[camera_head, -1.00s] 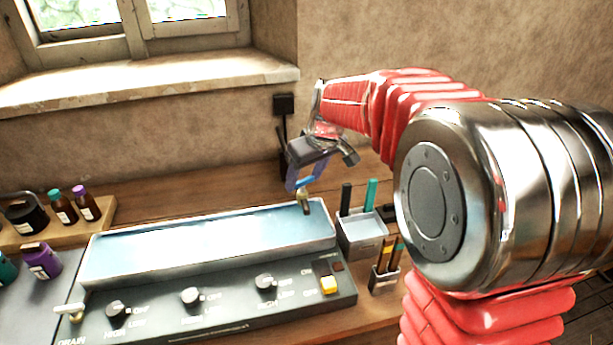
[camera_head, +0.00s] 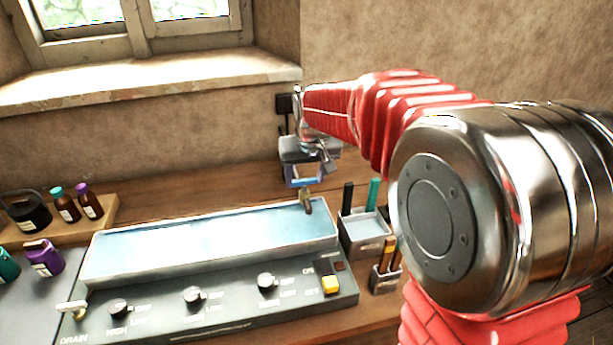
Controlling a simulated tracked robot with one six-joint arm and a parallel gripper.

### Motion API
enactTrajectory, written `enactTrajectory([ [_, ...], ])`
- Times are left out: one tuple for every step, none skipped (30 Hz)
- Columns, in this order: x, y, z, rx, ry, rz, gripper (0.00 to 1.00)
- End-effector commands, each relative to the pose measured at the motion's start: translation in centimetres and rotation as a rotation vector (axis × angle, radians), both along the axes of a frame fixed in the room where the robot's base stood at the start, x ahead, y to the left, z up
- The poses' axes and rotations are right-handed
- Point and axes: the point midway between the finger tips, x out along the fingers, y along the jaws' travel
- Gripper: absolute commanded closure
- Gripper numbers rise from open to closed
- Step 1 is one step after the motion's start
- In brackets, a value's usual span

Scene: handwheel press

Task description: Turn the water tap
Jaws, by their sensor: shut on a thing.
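The water tap (camera_head: 307,205) is a small brass-coloured spout at the far right corner of the water bath. My gripper (camera_head: 303,184), a grey body with blue fingers, is directly above it and shut on the tap's top. The handle between the fingers is mostly hidden, so its exact angle is hard to tell. The water bath (camera_head: 220,325) is a long metal trough of pale blue water with a dark front panel.
A grey holder (camera_head: 365,238) with a black and a teal stick stands right of the bath, close to the tap. A smaller holder (camera_head: 384,280) is in front of it. Bottles (camera_head: 88,202) stand at left. A wall and window sill (camera_head: 150,85) are behind.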

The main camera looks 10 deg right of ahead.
Motion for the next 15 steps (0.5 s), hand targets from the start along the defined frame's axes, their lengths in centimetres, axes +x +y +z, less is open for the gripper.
enactTrajectory([
  [0.1, 0.0, 0.11, 0.001, -0.003, -0.002, 0.68],
  [0.1, 0.0, 0.11, 0.001, -0.003, -0.002, 0.68],
  [0.1, 0.0, 0.11, 0.001, -0.003, -0.002, 0.68],
  [0.1, 0.0, 0.11, 0.001, -0.003, -0.002, 0.68],
  [0.09, 0.0, 0.1, 0.002, -0.003, -0.001, 0.68],
  [0.08, 0.0, 0.11, 0.002, -0.003, -0.001, 0.68],
  [0.08, 0.0, 0.11, 0.002, -0.003, -0.001, 0.68],
  [0.08, 0.0, 0.11, 0.002, -0.003, -0.001, 0.43],
  [0.09, 0.0, 0.1, 0.002, -0.003, -0.001, 0.4],
  [0.08, 0.0, 0.1, 0.002, -0.003, -0.001, 0.38],
  [0.07, 0.0, 0.09, 0.001, -0.002, -0.001, 0.36],
  [0.05, 0.0, 0.08, 0.001, -0.002, -0.001, 0.33],
  [0.05, 0.0, 0.06, 0.001, -0.002, -0.001, 0.31],
  [0.05, 0.0, 0.06, 0.001, -0.002, -0.001, 0.29],
  [0.04, 0.0, 0.05, 0.001, -0.001, -0.001, 0.27],
])
